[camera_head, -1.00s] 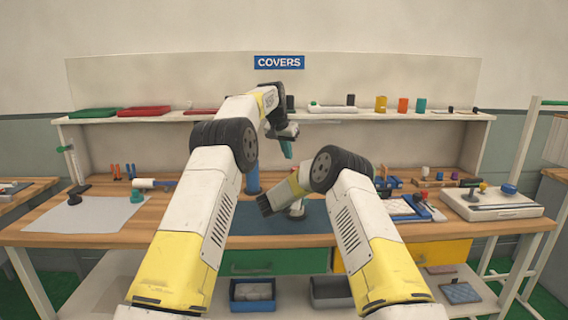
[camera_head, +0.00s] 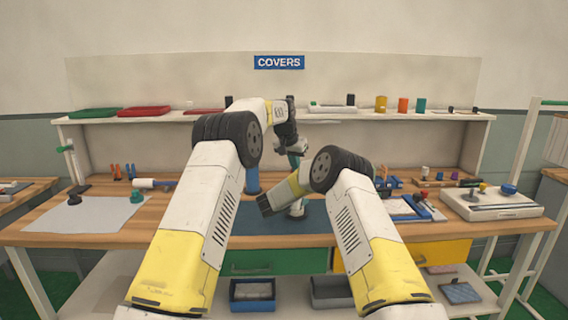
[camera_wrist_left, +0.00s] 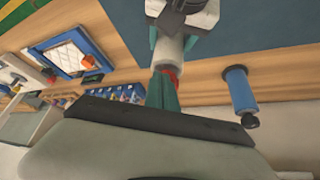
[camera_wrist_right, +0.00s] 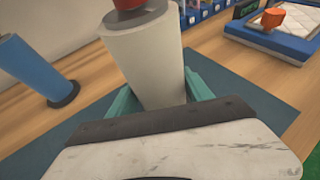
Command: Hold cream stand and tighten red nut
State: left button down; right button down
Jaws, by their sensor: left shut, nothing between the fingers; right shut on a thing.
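The cream stand (camera_wrist_right: 145,65) stands upright on the dark blue mat (camera_head: 315,228), between the teal fingers of my right gripper (camera_wrist_right: 160,97), which is shut on it. The red nut (camera_wrist_right: 130,4) is on top of the stand, cut off by the upper edge of the right wrist view. In the left wrist view, the stand (camera_wrist_left: 170,50) and nut (camera_wrist_left: 175,74) show just beyond my left gripper (camera_wrist_left: 162,88). The left fingers are shut and empty, overlapping the nut in that view; I cannot tell whether they touch it. In the head view, my left gripper (camera_head: 293,158) is above the stand.
A blue cylinder (camera_wrist_right: 30,68) stands close to the mat, left of the stand in the right wrist view. A blue-framed tray (camera_wrist_right: 275,35) lies to the right. A shelf (camera_head: 350,115) with covers and coloured cylinders runs behind the workbench.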

pick_arm(q)
jog(key=shift+f, duration=0.6)
jog(key=shift+w, duration=0.1)
jog(key=shift+w+a, duration=0.1)
jog(key=shift+a, duration=0.35)
jog(key=shift+w+a, duration=0.25)
jog(key=shift+a, duration=0.2)
jog(key=shift+w+a, duration=0.35)
dwell(0.6)
jog(key=shift+s, duration=0.1)
